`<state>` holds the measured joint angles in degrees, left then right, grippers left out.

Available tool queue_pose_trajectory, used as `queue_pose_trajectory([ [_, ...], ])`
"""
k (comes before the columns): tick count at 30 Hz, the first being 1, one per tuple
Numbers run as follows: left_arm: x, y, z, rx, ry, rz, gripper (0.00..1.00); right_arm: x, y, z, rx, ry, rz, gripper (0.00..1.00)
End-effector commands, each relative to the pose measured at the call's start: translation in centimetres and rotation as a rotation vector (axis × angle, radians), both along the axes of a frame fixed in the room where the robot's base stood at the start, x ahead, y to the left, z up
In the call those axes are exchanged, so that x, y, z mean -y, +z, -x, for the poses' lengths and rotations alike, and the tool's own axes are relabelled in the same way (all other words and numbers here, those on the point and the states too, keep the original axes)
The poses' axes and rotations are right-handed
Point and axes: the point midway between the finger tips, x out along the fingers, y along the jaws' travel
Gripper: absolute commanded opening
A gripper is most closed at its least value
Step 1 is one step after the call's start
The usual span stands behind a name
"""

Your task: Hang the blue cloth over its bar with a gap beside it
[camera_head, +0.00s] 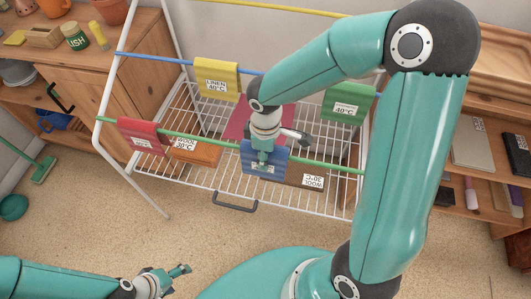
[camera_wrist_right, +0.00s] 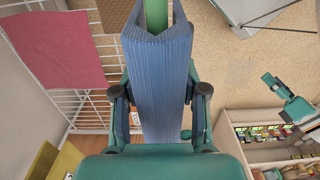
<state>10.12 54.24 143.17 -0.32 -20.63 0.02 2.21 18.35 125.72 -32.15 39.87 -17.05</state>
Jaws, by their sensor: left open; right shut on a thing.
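The blue cloth (camera_head: 250,168) is folded over the front green bar (camera_head: 325,168) of the white drying rack, with its label facing front. In the right wrist view the blue cloth (camera_wrist_right: 155,85) drapes over the bar like a tent, and the bar shows at its open end. My right gripper (camera_head: 264,157) is shut on the blue cloth from above, with fingers on both sides of it in the wrist view (camera_wrist_right: 160,100). The red cloth (camera_head: 140,137) hangs further left on this bar, with a gap between. My left gripper (camera_head: 182,272) is open and empty at the bottom, away from the rack.
A yellow cloth (camera_head: 216,78) and a green cloth (camera_head: 348,104) hang on the back blue bar (camera_head: 165,60). An orange cloth (camera_head: 196,151) and a brown cloth (camera_head: 309,177) show near the front bar. A dark red cloth (camera_head: 240,125) lies on the wire shelf. Wooden dressers flank the rack.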

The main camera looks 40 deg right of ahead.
Motion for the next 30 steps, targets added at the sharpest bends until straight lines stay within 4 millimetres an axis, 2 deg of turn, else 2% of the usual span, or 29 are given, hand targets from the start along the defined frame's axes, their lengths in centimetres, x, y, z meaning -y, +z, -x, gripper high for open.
queue_pose_trajectory([
  [3,0.01,-0.52,0.00,0.000,0.000,0.000,0.70,-0.01,-0.57,-0.01,0.000,0.000,0.000,0.22],
  [12,0.00,-0.50,0.00,0.000,0.000,0.000,0.70,-0.03,-0.57,-0.01,0.000,0.000,0.000,0.22],
  [13,0.00,-0.50,0.00,0.000,0.000,0.000,0.70,-0.03,-0.57,-0.01,0.000,0.000,0.000,0.44],
  [18,0.00,-0.50,-0.01,0.000,0.000,0.000,0.70,-0.04,-0.57,-0.02,0.000,0.000,0.000,0.72],
  [30,0.00,-0.16,0.00,0.000,0.000,0.000,0.70,-0.05,-0.17,-0.02,0.000,0.001,0.000,0.72],
])
